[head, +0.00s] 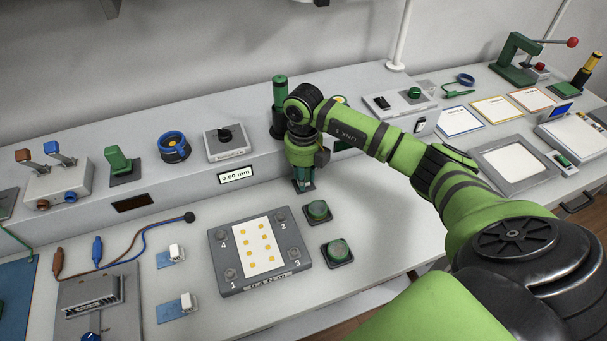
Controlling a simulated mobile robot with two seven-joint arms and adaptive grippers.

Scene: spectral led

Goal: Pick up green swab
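My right gripper (303,186) points down at the front edge of the raised back shelf, just behind two green round pieces. It is small and dark here, and I cannot tell whether its fingers are open or shut, or whether a green piece is between them. No thing is clearly recognisable as the green swab. One green round piece (318,210) sits on a dark square base just in front of the gripper. A second green round piece (338,250) sits on a similar base nearer to me. My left gripper is not in view.
A grey plate (222,258) with a white, yellow-dotted centre and numbered corners lies left of the round pieces. A dark green cylinder (279,93) stands behind my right wrist. Switches, a blue ring (174,147) and a meter crowd the shelf. Bare bench lies right of the round pieces.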

